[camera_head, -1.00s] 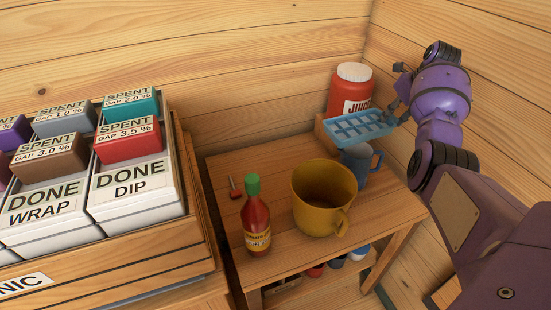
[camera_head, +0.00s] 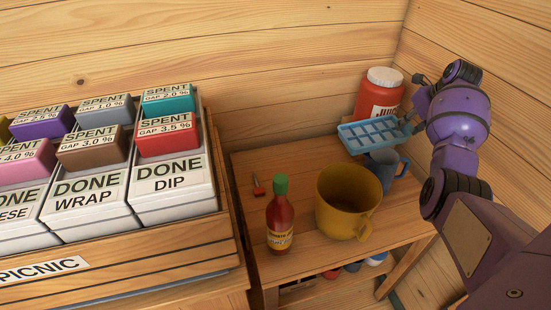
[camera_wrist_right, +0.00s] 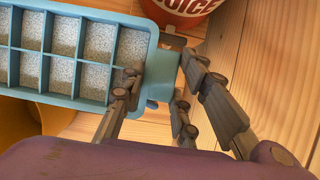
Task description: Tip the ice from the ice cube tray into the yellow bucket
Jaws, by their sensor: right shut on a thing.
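The light-blue ice cube tray (camera_head: 370,136) is held above the small table, and its cells look filled with greyish-white ice in the right wrist view (camera_wrist_right: 152,38). My right gripper (camera_head: 412,121) is shut on the tray's right end; its fingers also show in the right wrist view (camera_wrist_right: 158,88). The tray looks about level in the head view. The yellow bucket (camera_head: 343,205), with a side handle, stands upright on the table, in front of and below the tray. I cannot see the bucket's bottom clearly. My left gripper is out of view.
A blue mug (camera_head: 396,185) stands under the tray, right of the bucket. A red juice jar (camera_head: 379,95) is behind the tray. A red sauce bottle (camera_head: 280,215) stands left of the bucket. A wooden crate (camera_head: 175,262) of labelled boxes fills the left. Wooden walls close the corner.

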